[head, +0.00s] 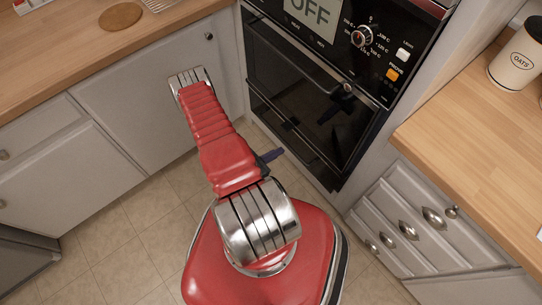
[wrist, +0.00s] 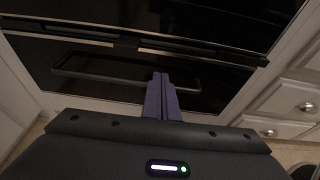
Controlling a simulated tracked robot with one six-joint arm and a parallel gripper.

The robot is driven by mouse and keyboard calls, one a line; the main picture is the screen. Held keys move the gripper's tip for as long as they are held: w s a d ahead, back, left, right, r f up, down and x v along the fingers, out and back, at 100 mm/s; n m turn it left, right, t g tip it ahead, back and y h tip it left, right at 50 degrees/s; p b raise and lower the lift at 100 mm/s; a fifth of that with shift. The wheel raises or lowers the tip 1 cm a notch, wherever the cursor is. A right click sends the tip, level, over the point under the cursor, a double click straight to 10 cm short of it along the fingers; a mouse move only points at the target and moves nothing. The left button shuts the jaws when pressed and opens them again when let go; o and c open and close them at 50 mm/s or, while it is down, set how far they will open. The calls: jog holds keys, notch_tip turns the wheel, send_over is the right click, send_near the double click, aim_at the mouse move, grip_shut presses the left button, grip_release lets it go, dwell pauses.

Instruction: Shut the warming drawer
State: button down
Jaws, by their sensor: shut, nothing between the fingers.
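The warming drawer is the low black panel (wrist: 215,92) beneath the oven door in the wrist view, with a dark loop-shaped handle or rim (wrist: 85,72) across it. In the head view the drawer (head: 318,172) shows as a dark section at the foot of the oven, partly behind my arm. I cannot tell how far it stands out. My gripper's purple-blue fingers (wrist: 160,76) are shut, empty, and point at the drawer front. In the head view my gripper (head: 279,153) shows beside my red arm, in front of the oven. Contact with the drawer cannot be seen.
The black oven door (head: 290,85) is shut above, under a control panel with knobs. Grey drawers with cup handles (head: 433,217) stand at right, grey cupboards (head: 140,100) at left. Tiled floor (head: 125,255) is free at lower left. An oats jar (head: 518,60) stands on the right counter.

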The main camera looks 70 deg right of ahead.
jog(key=v, duration=0.3)
jog(key=shift+w+a+r, duration=0.15)
jog(key=shift+w+a, duration=0.05)
jog(key=shift+a, duration=0.1)
dwell(0.7)
